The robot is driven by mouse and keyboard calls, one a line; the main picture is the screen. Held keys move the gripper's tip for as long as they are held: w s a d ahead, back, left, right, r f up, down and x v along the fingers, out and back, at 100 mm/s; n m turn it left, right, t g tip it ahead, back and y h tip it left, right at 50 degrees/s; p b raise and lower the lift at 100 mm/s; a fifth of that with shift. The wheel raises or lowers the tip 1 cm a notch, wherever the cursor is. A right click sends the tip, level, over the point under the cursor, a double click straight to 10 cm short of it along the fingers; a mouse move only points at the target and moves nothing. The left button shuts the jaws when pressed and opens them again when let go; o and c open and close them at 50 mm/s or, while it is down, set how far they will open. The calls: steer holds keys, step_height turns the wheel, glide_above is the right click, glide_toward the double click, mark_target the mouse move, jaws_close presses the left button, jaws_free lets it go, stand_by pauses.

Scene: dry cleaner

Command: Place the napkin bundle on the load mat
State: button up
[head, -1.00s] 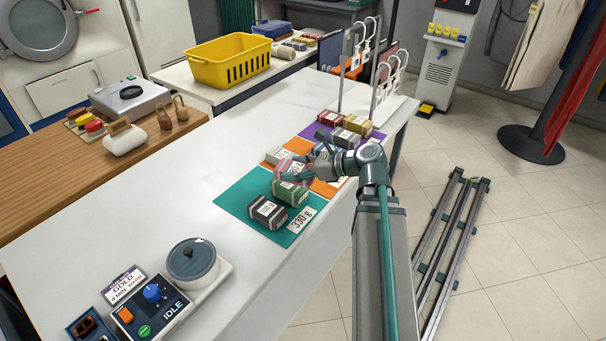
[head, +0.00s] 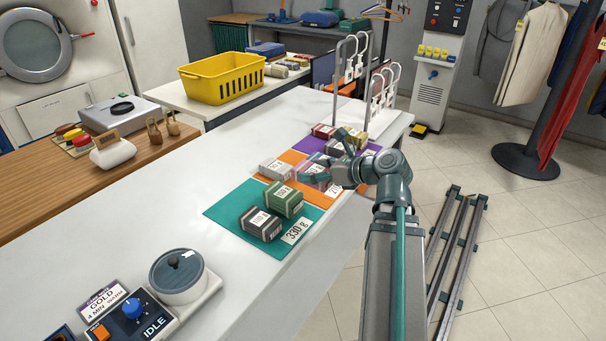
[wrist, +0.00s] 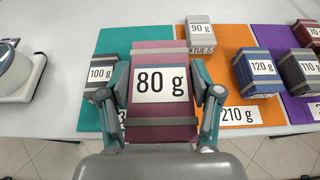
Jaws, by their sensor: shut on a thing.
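My gripper (head: 324,162) is shut on a pink bundle (wrist: 160,55) with grey bands and an 80 g label. In the wrist view the bundle sits between both fingers, over the border of the teal mat (wrist: 88,118) and the orange mat (wrist: 228,60). In the head view it appears raised near the orange mat (head: 312,197). The teal mat (head: 225,212), with a 330 g card, carries a green bundle (head: 284,198) and a dark 100 g bundle (head: 261,223). The green bundle is hidden in the wrist view. Which mat is the load mat is not marked.
A grey 90 g bundle (head: 275,169) and a blue 120 g bundle (wrist: 256,72) are on the orange mat. The purple mat (head: 302,148) holds several bundles. A hanger rack (head: 345,80) stands beyond.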

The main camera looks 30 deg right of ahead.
steer(key=shift+w+d+p, duration=0.1)
steer(key=shift+w+p, duration=0.55)
steer(key=shift+p, duration=2.55)
steer(key=w+d+f, duration=0.2)
steer(key=w+f, duration=0.2)
steer(key=w, duration=0.2)
glide_above(304, 188)
steer(key=s, duration=0.1)
step_height(304, 188, down, 4)
steer(key=shift+f+b, duration=0.1)
steer(key=shift+b, duration=0.2)
steer(key=shift+w+f, duration=0.35)
steer(key=shift+f, duration=0.15)
steer(key=shift+w+d+f, duration=0.1)
steer(key=shift+w+f, duration=0.05)
steer(key=shift+f, duration=1.65)
steer(key=shift+f, duration=0.2)
steer(key=o, duration=1.2)
steer(key=shift+c, duration=0.2)
steer(key=shift+r, duration=0.1)
